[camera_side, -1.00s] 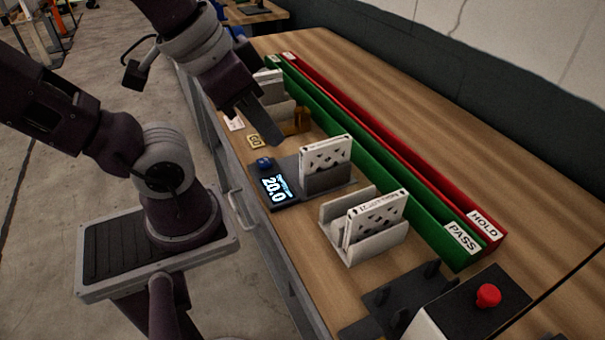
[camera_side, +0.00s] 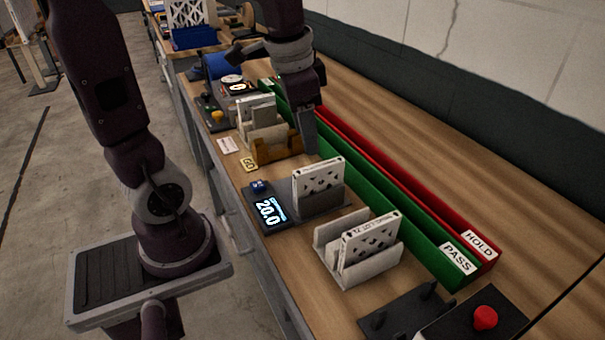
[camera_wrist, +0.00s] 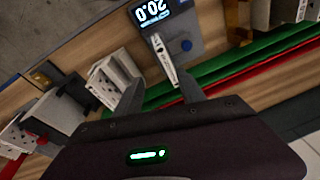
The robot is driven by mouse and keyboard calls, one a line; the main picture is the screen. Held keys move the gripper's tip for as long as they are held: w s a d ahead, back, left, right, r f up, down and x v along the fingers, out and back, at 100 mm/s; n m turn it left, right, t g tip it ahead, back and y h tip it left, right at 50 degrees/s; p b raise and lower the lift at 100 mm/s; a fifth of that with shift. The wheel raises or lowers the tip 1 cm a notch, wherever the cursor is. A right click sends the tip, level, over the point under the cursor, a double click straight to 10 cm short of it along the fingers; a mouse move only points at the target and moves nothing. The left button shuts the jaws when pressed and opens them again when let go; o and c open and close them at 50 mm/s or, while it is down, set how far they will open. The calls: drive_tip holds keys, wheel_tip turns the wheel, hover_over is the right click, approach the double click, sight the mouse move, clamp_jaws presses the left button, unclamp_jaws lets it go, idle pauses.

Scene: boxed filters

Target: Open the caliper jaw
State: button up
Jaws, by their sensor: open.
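A dark device with a lit display reading 20.0 (camera_side: 268,211) stands on the bench, with a white patterned filter box (camera_side: 318,179) upright against its grey block. I cannot tell from the frames whether this device is the caliper, and no jaw shows clearly. The display also appears upside down at the top of the wrist view (camera_wrist: 155,10), with a narrow white box (camera_wrist: 165,60) below it. My gripper (camera_side: 308,142) is open and empty, above the bench beside a brown stand (camera_side: 277,150). In the wrist view its two fingers (camera_wrist: 160,90) stand apart, near the narrow box's end.
A green PASS tray (camera_side: 415,243) and a red HOLD tray (camera_side: 430,212) run along the right. A grey rack (camera_side: 372,268) holds a filter box at the front. A red button (camera_side: 485,318) is at the near right. Another device with a yellow button (camera_side: 217,116) stands farther back.

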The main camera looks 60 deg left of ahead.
drive_tip(key=w+a+f, duration=0.1)
drive_tip(key=a+f, duration=0.1)
drive_tip(key=w+a+f+m+g, duration=0.1)
drive_tip(key=w+a+f, duration=0.1)
drive_tip(key=a+f, duration=0.1)
drive_tip(key=w+a+f+g, duration=0.1)
drive_tip(key=a+f, duration=0.2)
drive_tip(key=shift+w+a+m+h, duration=0.1)
drive_tip(key=shift+w+m+h, duration=0.05)
drive_tip(key=shift+m+h, duration=0.2)
drive_tip(key=f, duration=0.7)
drive_tip(key=shift+a+f, duration=0.2)
drive_tip(key=shift+f, duration=0.1)
clamp_jaws()
drive_tip(key=shift+w, duration=0.1)
